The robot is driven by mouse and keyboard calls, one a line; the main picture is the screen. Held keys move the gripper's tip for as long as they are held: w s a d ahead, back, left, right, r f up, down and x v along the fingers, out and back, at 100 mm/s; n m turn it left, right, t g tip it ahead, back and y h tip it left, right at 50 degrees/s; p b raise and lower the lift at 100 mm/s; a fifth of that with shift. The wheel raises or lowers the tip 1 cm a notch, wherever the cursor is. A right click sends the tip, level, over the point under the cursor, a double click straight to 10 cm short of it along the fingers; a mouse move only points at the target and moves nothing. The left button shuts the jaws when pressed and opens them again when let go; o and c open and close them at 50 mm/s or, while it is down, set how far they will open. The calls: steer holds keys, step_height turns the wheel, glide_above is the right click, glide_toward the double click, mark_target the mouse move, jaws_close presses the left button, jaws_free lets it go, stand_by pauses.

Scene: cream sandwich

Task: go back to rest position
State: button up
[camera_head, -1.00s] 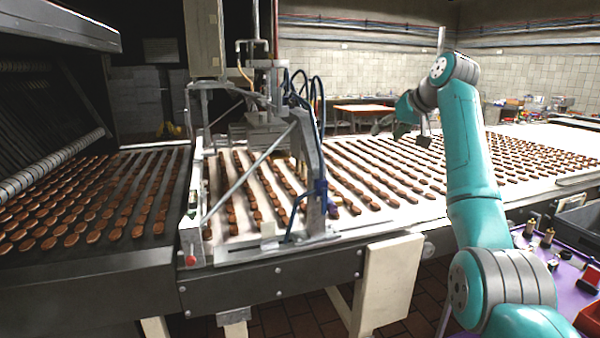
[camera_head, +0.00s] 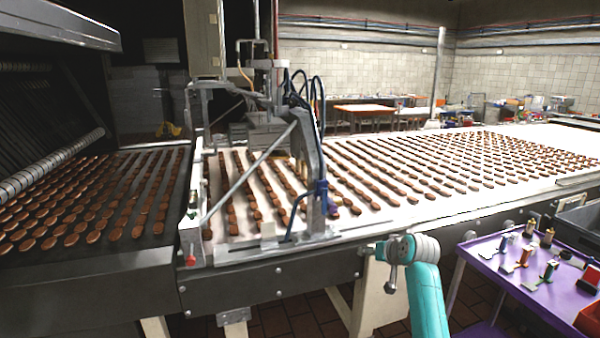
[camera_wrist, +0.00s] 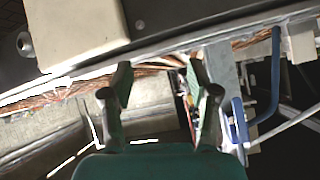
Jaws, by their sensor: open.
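My gripper (camera_wrist: 160,95) shows in the wrist camera view with its two dark fingers spread apart. Nothing is held between the fingers. Beyond them are a pale machine panel and the underside or edge of the line, seen at a slant. In the head view, my teal arm is low at the bottom right, in front of the conveyor (camera_head: 440,205) and left of the purple table (camera_head: 535,300). Which small part there belongs to my gripper is hard to tell.
Rows of brown round biscuits (camera_head: 400,170) lie on the white belt, and more lie on the dark belt at left. A depositing machine (camera_head: 310,175) with blue hoses stands over the line. Small tools stand on the purple table. A grey bin (camera_head: 580,222) is at the right edge.

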steer(key=s+a+f+m+t+h, duration=0.1)
steer(key=s+a+f+h, duration=0.1)
steer(key=s+f, duration=2.2)
steer(key=s+f+t, duration=0.1)
steer(key=s+f, duration=0.3)
steer(key=s, duration=0.7)
steer(key=s+a+r+t+h, duration=0.1)
steer(key=s+r, duration=0.3)
steer(key=s, duration=1.1)
steer(key=s+r+t, duration=0.1)
steer(key=s+r, duration=0.3)
steer(key=s, duration=1.2)
steer(key=s+r+n, duration=0.1)
steer(key=s+r, duration=0.6)
steer(key=r, duration=0.3)
steer(key=shift+s+a, duration=0.35)
steer(key=shift+s, duration=0.05)
